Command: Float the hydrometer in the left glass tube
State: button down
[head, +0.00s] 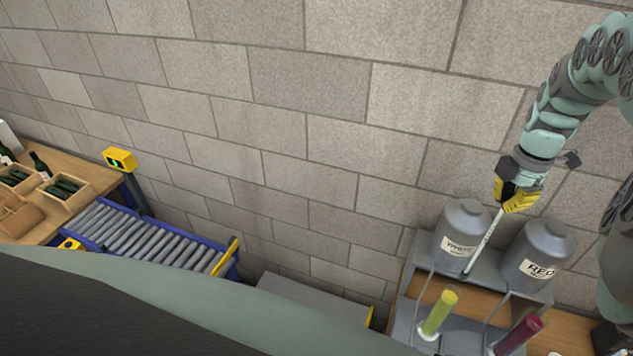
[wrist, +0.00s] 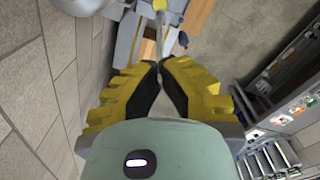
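The hydrometer (head: 484,242) is a thin pale rod that hangs tilted from my gripper (head: 511,203), its lower end down to the left in front of the tanks. In the wrist view my gripper (wrist: 160,68) has its yellow fingers closed in on the rod (wrist: 159,38). The left glass tube (head: 438,314) holds yellow-green liquid and stands on the grey stand, below and left of my gripper. The right glass tube (head: 520,335) holds dark red liquid. The hydrometer is above and apart from both tubes.
A grey tank labelled WHITE (head: 461,232) and one labelled RED (head: 539,252) stand behind the tubes, close to the hydrometer. A block wall (head: 290,130) rises behind. A roller conveyor (head: 150,240) and a wooden bench with bottle boxes (head: 65,190) are at left.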

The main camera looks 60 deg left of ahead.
jog(key=shift+s+a, duration=0.1)
jog(key=shift+a, duration=0.1)
jog(key=shift+f, duration=1.95)
jog(key=shift+d, duration=0.15)
jog(key=shift+f, duration=0.1)
dwell(0.4)
jog(key=shift+f+b, duration=0.8)
jog(key=shift+b, duration=0.05)
jog(key=shift+f, duration=0.15)
dwell(0.5)
jog(key=shift+f+b, duration=0.9)
jog(key=shift+f, duration=0.2)
dwell(0.4)
